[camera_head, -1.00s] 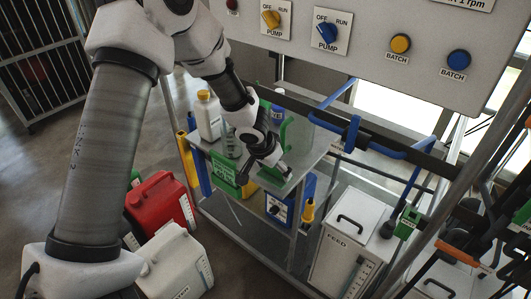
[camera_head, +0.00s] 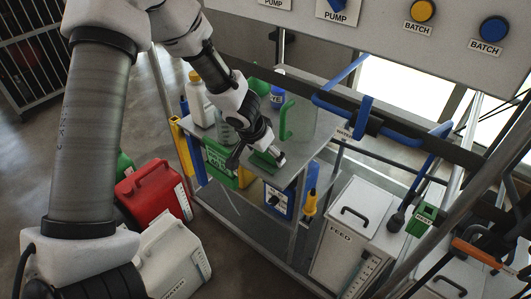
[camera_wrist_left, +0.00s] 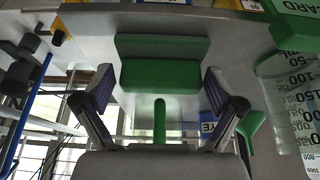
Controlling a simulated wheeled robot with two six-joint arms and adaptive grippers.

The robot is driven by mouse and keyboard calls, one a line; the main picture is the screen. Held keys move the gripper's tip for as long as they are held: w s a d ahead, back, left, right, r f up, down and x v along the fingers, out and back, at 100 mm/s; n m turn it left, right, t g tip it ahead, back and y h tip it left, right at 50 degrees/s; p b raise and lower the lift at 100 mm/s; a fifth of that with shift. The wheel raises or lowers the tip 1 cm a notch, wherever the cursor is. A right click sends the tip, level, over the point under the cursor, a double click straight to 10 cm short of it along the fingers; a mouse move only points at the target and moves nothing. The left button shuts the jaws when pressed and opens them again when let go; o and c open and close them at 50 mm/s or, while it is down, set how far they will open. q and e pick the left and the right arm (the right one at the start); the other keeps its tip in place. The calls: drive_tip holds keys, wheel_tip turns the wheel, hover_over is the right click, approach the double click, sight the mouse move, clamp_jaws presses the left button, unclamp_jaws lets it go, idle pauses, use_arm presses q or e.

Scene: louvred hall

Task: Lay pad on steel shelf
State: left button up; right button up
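The green pad (camera_head: 263,162) lies on the grey steel shelf (camera_head: 300,151), close to its front edge. My left gripper (camera_head: 272,153) is right at the pad. In the left wrist view the pad (camera_wrist_left: 160,75) sits between the two spread fingers of my left gripper (camera_wrist_left: 157,90), with a gap on each side. The fingers are open and do not appear to touch it. The shelf (camera_wrist_left: 235,65) shows behind and around it. My right gripper is in no view.
A graduated clear vessel (camera_wrist_left: 292,105) is right of the fingers. Blue rails (camera_head: 385,137) and a feed bin (camera_head: 335,240) stand to the right.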

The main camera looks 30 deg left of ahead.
use_arm(q)
drive_tip(key=shift+w, duration=0.1)
drive_tip(key=shift+r+p, duration=0.45)
drive_tip(key=p+v, duration=0.3)
drive_tip(key=v, duration=0.8)
drive_tip(key=s+d+f+g+h, duration=0.1)
drive_tip(key=s+d+f, duration=0.3)
drive_tip(key=f, duration=0.3)
drive_tip(key=s+d+f+n+g+h, duration=0.1)
drive_tip(key=s+d+f+g, duration=0.15)
drive_tip(key=s+f, duration=0.3)
drive_tip(key=s+d+f+h, duration=0.1)
drive_tip(key=s+d+f, duration=0.3)
drive_tip(key=f, duration=0.4)
drive_tip(key=s+a+f+g+y, duration=0.1)
drive_tip(key=s+f+y, duration=0.2)
drive_tip(key=s+f, duration=0.5)
drive_tip(key=shift+s+a, duration=0.25)
drive_tip(key=shift+s, duration=0.95)
drive_tip(key=shift+f, duration=0.1)
